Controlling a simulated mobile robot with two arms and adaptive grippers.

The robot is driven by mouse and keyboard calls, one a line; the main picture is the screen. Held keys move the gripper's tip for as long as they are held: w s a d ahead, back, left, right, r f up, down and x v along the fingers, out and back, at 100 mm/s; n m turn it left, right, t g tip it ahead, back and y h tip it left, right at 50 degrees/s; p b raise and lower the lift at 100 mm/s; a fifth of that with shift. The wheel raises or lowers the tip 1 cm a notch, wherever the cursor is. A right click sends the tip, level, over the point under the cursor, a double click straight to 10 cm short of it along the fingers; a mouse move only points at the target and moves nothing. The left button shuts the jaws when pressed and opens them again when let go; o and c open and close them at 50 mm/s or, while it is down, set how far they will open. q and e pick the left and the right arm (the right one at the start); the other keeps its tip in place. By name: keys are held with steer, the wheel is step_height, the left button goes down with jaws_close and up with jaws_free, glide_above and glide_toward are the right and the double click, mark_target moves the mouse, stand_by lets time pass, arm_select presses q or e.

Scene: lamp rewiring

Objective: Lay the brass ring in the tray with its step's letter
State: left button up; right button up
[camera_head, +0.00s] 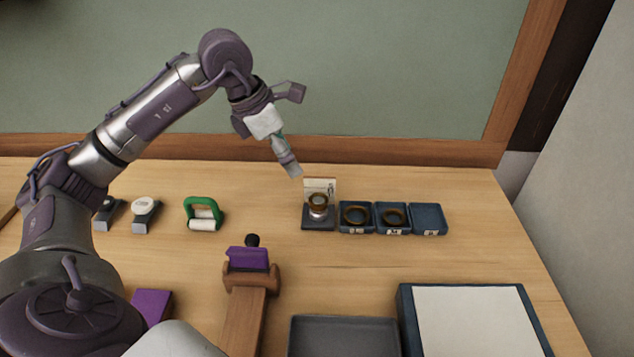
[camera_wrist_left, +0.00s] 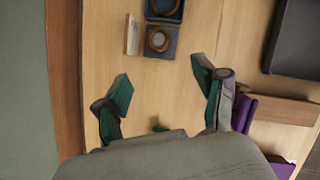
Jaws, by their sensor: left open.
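A small brass ring (camera_head: 318,199) sits on a silver piece on a dark square stand (camera_head: 318,224), with a printed card (camera_head: 326,184) upright behind it. To its right are three blue trays in a row. The left tray (camera_head: 343,230) holds a larger brass ring (camera_head: 356,215), the middle tray (camera_head: 380,229) holds another ring (camera_head: 394,216), and the right tray (camera_head: 429,217) is empty. Their front labels are too small to read. My left gripper (camera_head: 294,170) is above and left of the stand. In the left wrist view (camera_wrist_left: 163,84) it is open and empty, with the stand's ring (camera_wrist_left: 158,40) ahead.
A green-handled roller (camera_head: 203,214) and two small grey holders stand on the left. A brown wooden clamp (camera_head: 250,275) with a purple block is at front centre. A grey tray (camera_head: 343,335) and a white-topped box (camera_head: 470,318) fill the front right. Table behind the blue trays is clear.

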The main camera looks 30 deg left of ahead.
arm_select(q)
glide_toward(317, 199)
step_height(317, 199, down, 3)
steer(key=d, duration=0.1)
steer(key=shift+w+p+x, duration=0.2)
steer(key=shift+p+x, duration=0.45)
steer(key=shift+x, duration=0.75)
steer(key=shift+w+p+x, duration=0.25)
steer(key=shift+p+x, duration=0.35)
steer(key=shift+x, duration=0.75)
steer(key=shift+a+r, duration=0.1)
steer(key=c, duration=1)
steer(key=shift+c, duration=0.2)
steer(key=shift+r, duration=0.1)
